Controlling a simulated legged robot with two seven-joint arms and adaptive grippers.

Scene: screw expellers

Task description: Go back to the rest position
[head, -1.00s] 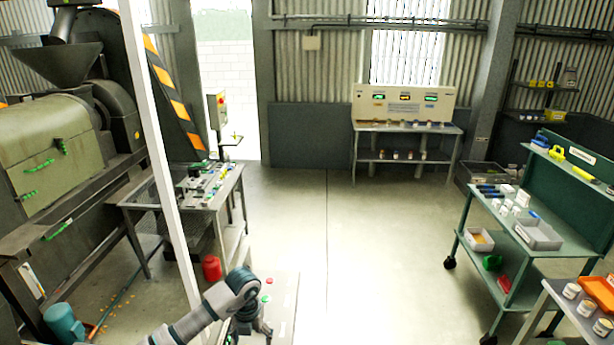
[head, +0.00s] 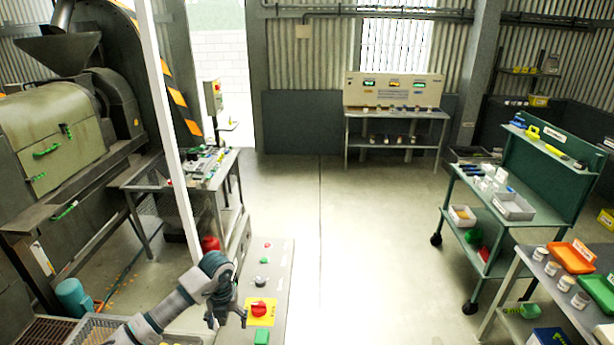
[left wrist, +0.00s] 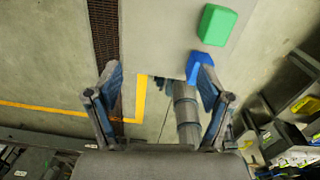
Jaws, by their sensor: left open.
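My left gripper (head: 227,316) is in the lower left middle of the head view, its arm coming in from the bottom left. Its fingers point down beside the grey control panel (head: 279,270). In the left wrist view the two fingers (left wrist: 160,95) are spread apart with nothing held between them. My right gripper does not show.
A bench with a display panel (head: 395,90) stands at the back. A green cart (head: 500,225) and a table with jars (head: 560,290) are at the right. The middle floor is clear.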

